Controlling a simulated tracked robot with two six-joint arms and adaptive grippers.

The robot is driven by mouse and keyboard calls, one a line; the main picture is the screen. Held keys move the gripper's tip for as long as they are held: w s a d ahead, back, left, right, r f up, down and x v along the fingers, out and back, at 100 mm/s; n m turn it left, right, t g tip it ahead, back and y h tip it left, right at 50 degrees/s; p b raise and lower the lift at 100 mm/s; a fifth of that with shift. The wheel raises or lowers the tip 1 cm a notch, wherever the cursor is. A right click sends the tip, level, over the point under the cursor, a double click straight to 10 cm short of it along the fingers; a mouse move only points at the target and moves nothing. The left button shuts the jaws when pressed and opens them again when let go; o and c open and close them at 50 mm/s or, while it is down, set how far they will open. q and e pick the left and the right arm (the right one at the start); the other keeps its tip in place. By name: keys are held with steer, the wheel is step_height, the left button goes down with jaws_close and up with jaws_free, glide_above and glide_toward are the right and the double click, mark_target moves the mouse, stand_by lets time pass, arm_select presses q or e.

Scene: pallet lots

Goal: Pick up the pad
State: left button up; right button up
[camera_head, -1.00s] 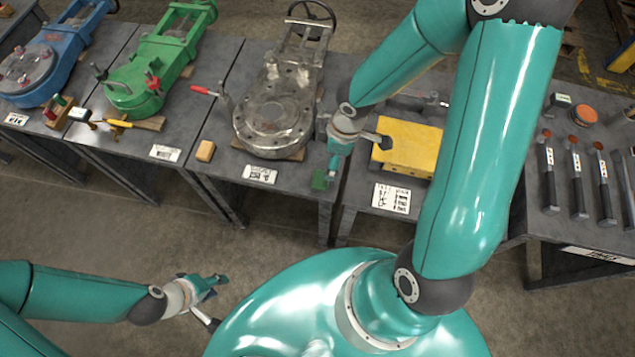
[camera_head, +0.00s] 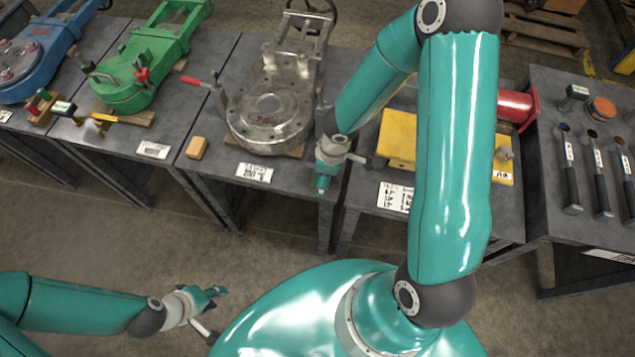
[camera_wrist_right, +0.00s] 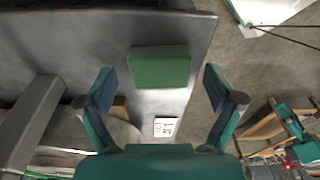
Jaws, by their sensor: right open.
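The green pad (camera_wrist_right: 160,68) is a small flat block on the grey table near its edge. In the right wrist view it lies between and slightly beyond the fingertips of my open right gripper (camera_wrist_right: 158,82), with a gap on each side. In the head view my right gripper (camera_head: 322,179) is over the front right corner of the table with the grey metal valve and hides most of the pad. My left gripper (camera_head: 212,294) is over the floor at lower left, away from the tables. Its finger opening is unclear.
The grey valve (camera_head: 268,118) with a red-handled lever stands left of my right gripper. A tan block (camera_head: 197,148) lies by the table's left edge. A yellow block (camera_head: 398,140) is on the table to the right, partly behind my arm. Several dark-handled tools lie farther right.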

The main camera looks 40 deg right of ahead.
steer(key=shift+f, duration=0.1)
steer(key=c, duration=1)
steer(key=shift+c, duration=0.2)
step_height(320, 180, up, 20)
steer(key=p, duration=1.1)
